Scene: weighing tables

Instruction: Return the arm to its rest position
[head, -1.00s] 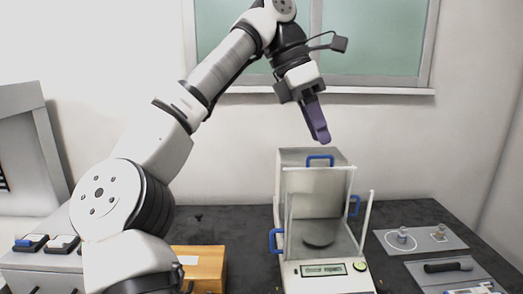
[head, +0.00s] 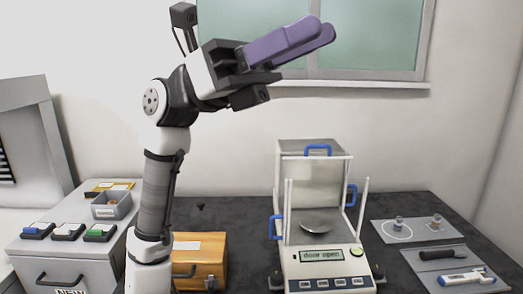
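My arm rises at the left of the head view. My gripper (head: 322,29) is high in front of the window, pointing right and slightly up. Its two purple fingers lie close against each other, and nothing shows between them. The gripper is well above the weighing balance (head: 330,270) and touches nothing.
The balance has blue handles, a round pan (head: 319,226) and a display reading "door open" (head: 322,255). A wooden box (head: 207,258) stands behind my arm. A grey drawer cabinet (head: 100,262) is left. Grey mats (head: 383,230) with small weights and tools lie right.

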